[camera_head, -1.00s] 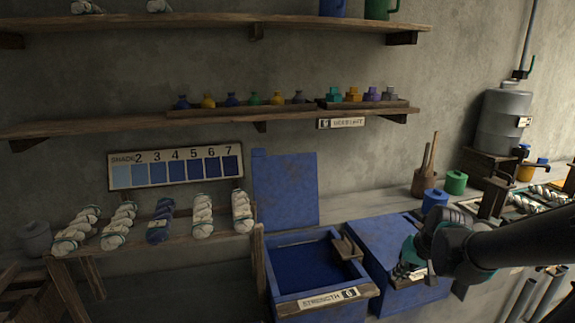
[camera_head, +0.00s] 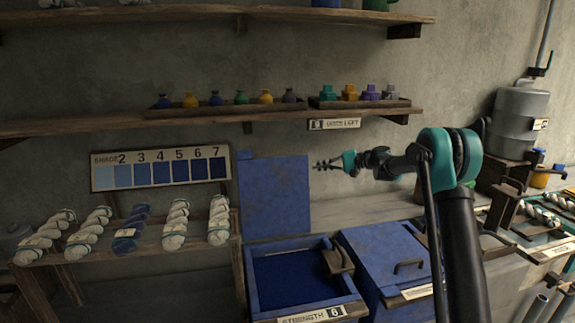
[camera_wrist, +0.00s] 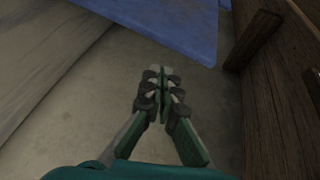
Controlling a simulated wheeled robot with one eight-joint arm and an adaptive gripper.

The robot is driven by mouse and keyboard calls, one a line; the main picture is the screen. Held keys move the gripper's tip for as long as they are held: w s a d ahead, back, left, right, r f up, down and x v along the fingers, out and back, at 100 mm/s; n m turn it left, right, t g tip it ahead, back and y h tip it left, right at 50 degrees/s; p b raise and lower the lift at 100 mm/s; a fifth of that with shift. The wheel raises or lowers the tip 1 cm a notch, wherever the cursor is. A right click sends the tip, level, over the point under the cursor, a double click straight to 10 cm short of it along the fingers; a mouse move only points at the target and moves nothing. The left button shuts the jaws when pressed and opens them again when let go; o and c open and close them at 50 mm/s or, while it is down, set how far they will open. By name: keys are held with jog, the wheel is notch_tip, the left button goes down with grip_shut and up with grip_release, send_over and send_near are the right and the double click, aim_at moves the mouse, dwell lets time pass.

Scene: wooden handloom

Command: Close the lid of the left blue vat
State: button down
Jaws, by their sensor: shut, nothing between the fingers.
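The left blue vat (camera_head: 253,293) stands open in the head view, with dark blue liquid inside and a "STRENGTH 6" label on its front. Its blue lid (camera_head: 274,198) stands upright at the back, against the wall side. My gripper (camera_head: 318,165) is shut and empty, in the air just right of the raised lid's upper right edge. In the wrist view the shut fingers (camera_wrist: 156,74) point toward a blue panel (camera_wrist: 165,22) at the top, apart from it; I cannot tell for sure that it is the lid.
The right blue vat (camera_head: 385,255) has its lid down, with a dark handle on top. A bench with yarn skeins (camera_head: 175,226) is at the left. A shelf (camera_head: 200,123) with small bottles runs above. A wooden piece (camera_head: 338,262) sits on the left vat's right rim.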

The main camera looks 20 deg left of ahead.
aim_at(287, 163)
jog(key=a+g+y, duration=0.2)
jog(key=a, duration=1.3)
jog(key=shift+s+d+r+n, duration=0.15)
jog(key=shift+s+d+n, duration=0.05)
jog(key=shift+s+d, duration=0.4)
jog(key=shift+s+d+r+n, duration=0.15)
jog(key=shift+s+d+n, duration=0.05)
jog(key=shift+s+d, duration=0.4)
jog(key=shift+s, duration=0.1)
